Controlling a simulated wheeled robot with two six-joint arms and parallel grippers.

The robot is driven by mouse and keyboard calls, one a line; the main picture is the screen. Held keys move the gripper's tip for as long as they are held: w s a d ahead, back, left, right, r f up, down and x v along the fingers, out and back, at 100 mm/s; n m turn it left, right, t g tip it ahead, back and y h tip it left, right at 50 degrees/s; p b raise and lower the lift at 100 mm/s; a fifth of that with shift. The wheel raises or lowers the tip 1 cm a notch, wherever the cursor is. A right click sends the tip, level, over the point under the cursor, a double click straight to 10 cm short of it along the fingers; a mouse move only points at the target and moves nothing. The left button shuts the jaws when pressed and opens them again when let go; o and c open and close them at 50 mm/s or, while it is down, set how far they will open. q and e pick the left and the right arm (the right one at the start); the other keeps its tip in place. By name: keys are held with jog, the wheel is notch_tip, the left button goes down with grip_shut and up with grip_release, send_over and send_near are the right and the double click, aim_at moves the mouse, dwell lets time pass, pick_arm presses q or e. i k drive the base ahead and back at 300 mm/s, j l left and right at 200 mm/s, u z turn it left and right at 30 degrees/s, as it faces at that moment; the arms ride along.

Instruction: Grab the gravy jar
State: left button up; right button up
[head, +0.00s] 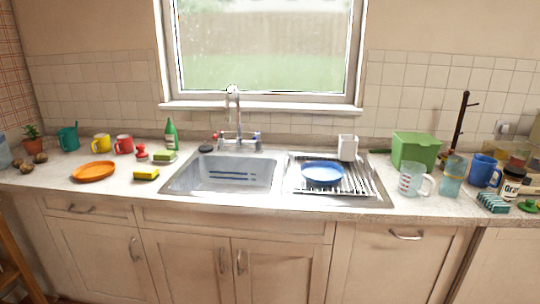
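Neither of my grippers shows in the head view.
The blue mug (484,171), teal ridged item (493,202), green lid-like item (528,206), clear tumbler (453,176) and measuring jug (413,180) crowd the jar. A green box (415,150) stands behind. The sink (240,172) and drying rack (352,180) lie left.

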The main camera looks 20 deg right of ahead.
aim_at(512, 178)
jog(key=l+z, duration=0.1)
jog(key=l, duration=0.85)
jog(key=i+l+z, duration=0.1)
jog(key=l, duration=0.8)
jog(key=i+l, duration=0.1)
jog(key=l, duration=0.85)
jog(key=z, duration=0.05)
